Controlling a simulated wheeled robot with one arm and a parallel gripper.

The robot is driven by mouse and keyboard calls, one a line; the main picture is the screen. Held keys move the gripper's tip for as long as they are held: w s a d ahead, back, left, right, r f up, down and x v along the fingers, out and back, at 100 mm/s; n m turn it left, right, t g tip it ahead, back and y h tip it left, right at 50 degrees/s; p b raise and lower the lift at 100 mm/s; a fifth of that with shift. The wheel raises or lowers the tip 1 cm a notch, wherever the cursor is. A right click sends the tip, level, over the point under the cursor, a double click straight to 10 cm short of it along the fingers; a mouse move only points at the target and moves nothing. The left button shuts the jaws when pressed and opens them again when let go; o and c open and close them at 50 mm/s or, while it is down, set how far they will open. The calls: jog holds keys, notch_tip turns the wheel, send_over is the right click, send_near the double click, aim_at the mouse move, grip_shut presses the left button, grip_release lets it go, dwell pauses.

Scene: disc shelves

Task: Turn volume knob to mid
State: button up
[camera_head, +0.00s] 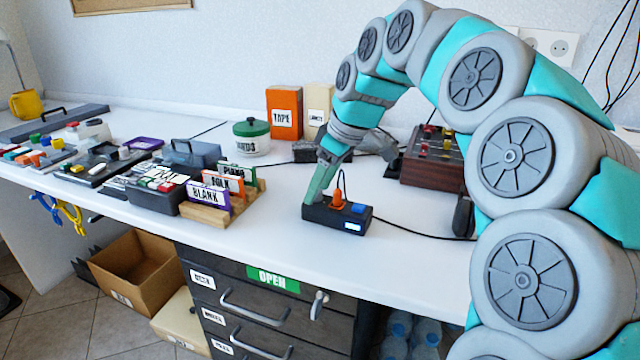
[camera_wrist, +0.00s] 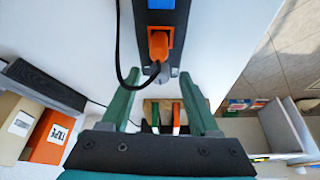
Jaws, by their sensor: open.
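My gripper (camera_head: 312,196) points down at the left end of the box. Its green fingers (camera_wrist: 154,86) are apart, on either side of the grey part, with no clear contact visible.
A brown console (camera_head: 432,172) with coloured knobs stands behind, right of my gripper. An orange TAPE box (camera_head: 284,112) and a green-lidded jar (camera_head: 251,138) stand behind.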

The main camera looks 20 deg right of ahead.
jog(key=shift+f, duration=0.15)
grip_shut()
dwell(0.4)
